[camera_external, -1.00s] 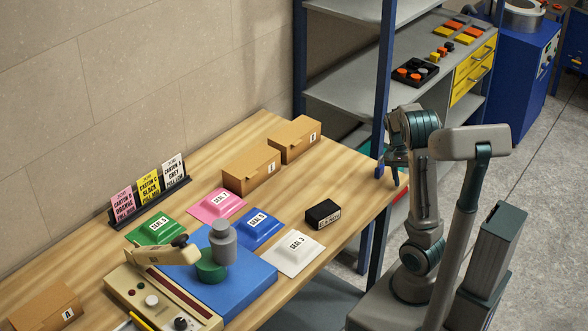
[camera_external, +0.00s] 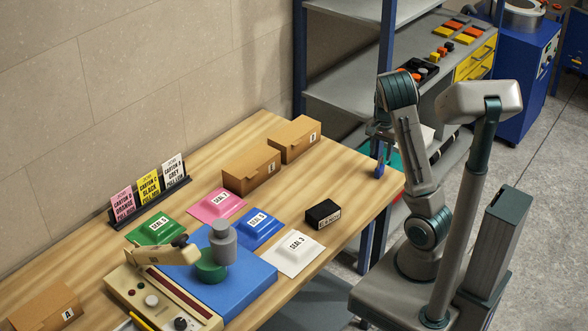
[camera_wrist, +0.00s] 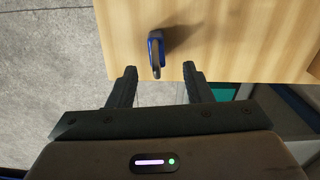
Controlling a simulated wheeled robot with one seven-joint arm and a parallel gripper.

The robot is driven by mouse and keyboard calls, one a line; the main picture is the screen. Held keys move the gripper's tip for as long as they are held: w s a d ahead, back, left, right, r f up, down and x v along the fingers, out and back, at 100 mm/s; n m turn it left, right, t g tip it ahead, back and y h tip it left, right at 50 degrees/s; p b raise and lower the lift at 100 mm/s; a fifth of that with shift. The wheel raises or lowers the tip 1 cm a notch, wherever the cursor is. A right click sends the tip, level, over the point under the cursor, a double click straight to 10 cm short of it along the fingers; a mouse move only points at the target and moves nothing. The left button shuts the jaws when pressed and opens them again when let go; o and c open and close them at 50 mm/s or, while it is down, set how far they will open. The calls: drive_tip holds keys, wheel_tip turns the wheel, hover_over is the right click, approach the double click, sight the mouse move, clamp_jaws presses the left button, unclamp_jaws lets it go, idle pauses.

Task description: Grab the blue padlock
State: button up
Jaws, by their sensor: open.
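The blue padlock (camera_external: 379,167) stands near the right corner of the wooden table (camera_external: 330,165). In the wrist view the padlock (camera_wrist: 156,50) shows a blue body and a grey shackle, close to the table edge. My gripper (camera_external: 379,138) is above the padlock in the external view. In the wrist view my gripper (camera_wrist: 160,72) is open and empty. The padlock lies ahead of its two fingertips, roughly centred between them, and no contact shows.
A black box (camera_external: 322,213), a white seal pad (camera_external: 294,254) and cardboard cartons (camera_external: 250,168) are on the table to the left. A blue shelf post (camera_external: 383,70) rises close behind my gripper. The tabletop around the padlock is clear.

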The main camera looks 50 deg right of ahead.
sight(380, 166)
drive_tip(key=shift+s+a+f+p, duration=0.1)
drive_tip(key=shift+f+p, duration=0.1)
drive_tip(key=shift+f, duration=1.55)
drive_tip(key=shift+s+a+f+p, duration=0.1)
drive_tip(key=shift+f+p, duration=0.05)
drive_tip(key=shift+f, duration=1.55)
clamp_jaws()
